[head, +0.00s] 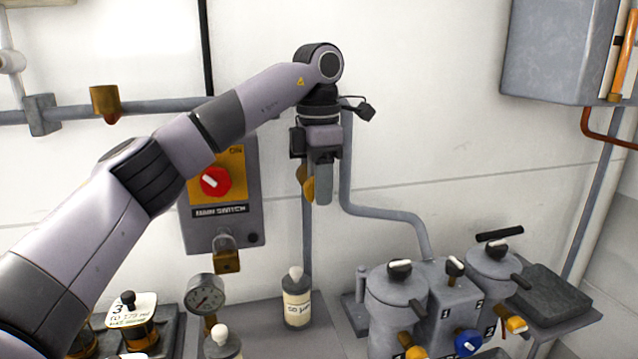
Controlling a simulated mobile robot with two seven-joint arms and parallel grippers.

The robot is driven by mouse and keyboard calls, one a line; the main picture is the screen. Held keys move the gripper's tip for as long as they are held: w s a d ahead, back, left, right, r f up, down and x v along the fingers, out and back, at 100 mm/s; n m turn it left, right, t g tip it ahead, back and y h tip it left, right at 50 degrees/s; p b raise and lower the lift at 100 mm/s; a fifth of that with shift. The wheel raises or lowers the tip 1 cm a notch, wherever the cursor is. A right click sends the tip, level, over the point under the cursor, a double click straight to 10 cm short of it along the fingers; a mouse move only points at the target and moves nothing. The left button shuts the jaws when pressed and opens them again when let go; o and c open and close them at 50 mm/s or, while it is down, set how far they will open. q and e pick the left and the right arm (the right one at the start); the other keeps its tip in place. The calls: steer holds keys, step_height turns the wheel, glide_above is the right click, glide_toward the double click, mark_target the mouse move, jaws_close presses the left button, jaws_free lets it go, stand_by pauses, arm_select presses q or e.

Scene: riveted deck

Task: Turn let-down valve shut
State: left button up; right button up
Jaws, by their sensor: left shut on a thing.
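My left gripper (320,192) points down in front of the white wall, right of the main switch panel. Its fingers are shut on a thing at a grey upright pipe. A brass-yellow part (306,182) shows beside and behind the fingers; most of it is hidden, and no label on it can be read. It may be the let-down valve, but I cannot tell its handle's angle. My right gripper is not in view.
The panel has a red knob (215,181) and a padlock (226,256) below. A pressure gauge (205,295) and a white-labelled bottle (297,298) stand below. Twin grey pots (397,296) with yellow and blue knobs are at lower right. A grey cabinet (558,50) hangs upper right.

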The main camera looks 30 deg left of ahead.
arm_select(q)
steer(key=shift+w+g+y, duration=0.1)
steer(key=shift+g+y, duration=0.6)
steer(key=shift+g, duration=0.1)
steer(key=shift+d+g+y, duration=0.1)
steer(key=shift+g+y, duration=0.2)
steer(key=o, duration=1)
steer(key=shift+c, duration=0.2)
steer(key=shift+d, duration=0.1)
